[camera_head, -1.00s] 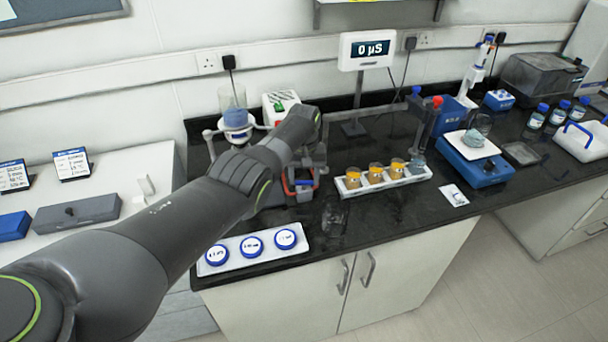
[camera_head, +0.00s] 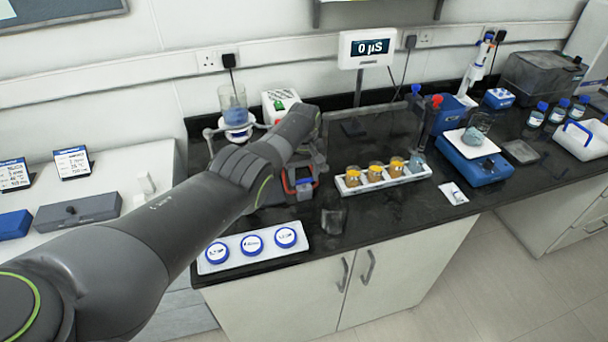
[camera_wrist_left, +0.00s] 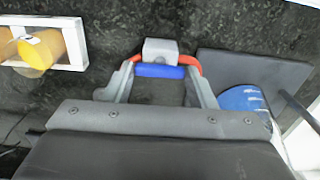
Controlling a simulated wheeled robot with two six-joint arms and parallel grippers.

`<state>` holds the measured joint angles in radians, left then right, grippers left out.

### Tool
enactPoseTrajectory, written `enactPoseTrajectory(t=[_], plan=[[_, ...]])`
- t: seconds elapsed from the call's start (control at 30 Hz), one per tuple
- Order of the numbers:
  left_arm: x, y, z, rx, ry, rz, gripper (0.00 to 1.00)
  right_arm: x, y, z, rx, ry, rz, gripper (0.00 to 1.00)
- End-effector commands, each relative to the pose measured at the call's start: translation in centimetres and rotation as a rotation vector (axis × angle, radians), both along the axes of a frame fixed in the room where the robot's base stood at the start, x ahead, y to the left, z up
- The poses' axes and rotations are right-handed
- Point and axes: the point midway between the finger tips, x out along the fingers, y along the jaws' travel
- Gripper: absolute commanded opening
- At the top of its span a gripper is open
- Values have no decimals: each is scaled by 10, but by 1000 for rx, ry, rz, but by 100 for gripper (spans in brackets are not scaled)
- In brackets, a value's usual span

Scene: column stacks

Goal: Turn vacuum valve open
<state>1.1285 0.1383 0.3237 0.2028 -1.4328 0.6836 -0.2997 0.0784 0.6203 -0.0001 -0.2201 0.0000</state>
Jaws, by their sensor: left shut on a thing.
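The valve shows in the left wrist view as a blue bar handle (camera_wrist_left: 160,71) in front of a small grey block (camera_wrist_left: 160,48). Red curved pieces sit at both ends of the bar; I cannot tell whether they belong to the handle or to my fingertips. My left gripper (camera_wrist_left: 161,76) is shut on the blue handle, one grey finger at each end. In the head view the left gripper (camera_head: 301,180) is low over the black bench, and the handle is partly hidden by my arm. My right gripper is not in view.
A flask on a stand (camera_head: 233,103) is behind my arm.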

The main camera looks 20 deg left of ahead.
Motion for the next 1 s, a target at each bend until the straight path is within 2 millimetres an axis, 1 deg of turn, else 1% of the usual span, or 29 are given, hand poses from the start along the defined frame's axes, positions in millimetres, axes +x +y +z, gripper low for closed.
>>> enactPoseTrajectory(t=[0.03,0.1,0.13,0.27,0.77,0.87,1.0], plan=[[2,1,3,1,-8,2,28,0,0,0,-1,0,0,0],[2,1,3,1,-8,2,28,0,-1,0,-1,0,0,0],[2,1,3,1,-8,2,55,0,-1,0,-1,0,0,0],[2,0,2,0,-6,1,72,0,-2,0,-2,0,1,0],[0,0,0,0,-1,-13,73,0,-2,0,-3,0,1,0],[0,0,0,0,-1,-54,73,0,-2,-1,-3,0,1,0],[0,0,-1,-1,-1,-163,73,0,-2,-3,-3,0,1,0]])
